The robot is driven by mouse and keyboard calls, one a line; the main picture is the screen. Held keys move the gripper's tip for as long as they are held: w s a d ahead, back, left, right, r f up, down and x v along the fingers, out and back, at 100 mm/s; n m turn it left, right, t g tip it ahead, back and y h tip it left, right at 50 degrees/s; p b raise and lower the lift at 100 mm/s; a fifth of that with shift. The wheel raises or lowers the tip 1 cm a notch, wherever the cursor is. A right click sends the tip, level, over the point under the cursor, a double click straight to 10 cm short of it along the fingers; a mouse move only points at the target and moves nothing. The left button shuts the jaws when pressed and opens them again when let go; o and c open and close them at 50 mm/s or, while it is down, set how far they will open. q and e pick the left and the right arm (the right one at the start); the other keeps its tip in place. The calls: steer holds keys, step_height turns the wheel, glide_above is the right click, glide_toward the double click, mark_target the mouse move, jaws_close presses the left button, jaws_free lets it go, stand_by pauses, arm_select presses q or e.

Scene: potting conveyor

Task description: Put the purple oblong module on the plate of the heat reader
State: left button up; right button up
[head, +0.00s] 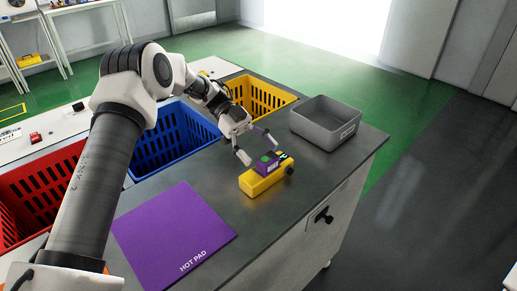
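The purple oblong module (272,167) has a green spot on top and a pale label on its side. It lies on top of the yellow heat reader (259,186), a block with a dark knob at its right end and a small dark display behind. The reader's plate is hidden under the module. My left gripper (259,151) reaches down just behind the module. Its two fingers are spread apart, with the tips near the module's far side, and nothing shows clamped between them. My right gripper is not in view.
A purple hot pad (172,235) lies at the front left of the dark bench (240,222). A grey tray (325,122) stands at the back right. Red (35,190), blue (165,142) and yellow (262,94) crates line the far side. The bench between pad and reader is clear.

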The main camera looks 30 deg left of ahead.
arm_select(q)
steer(key=shift+r, duration=0.1)
steer(key=shift+a+r, duration=0.1)
steer(key=shift+r, duration=0.05)
steer(key=v, duration=0.7)
steer(key=shift+b, duration=0.3)
steer(key=shift+w+r, duration=0.1)
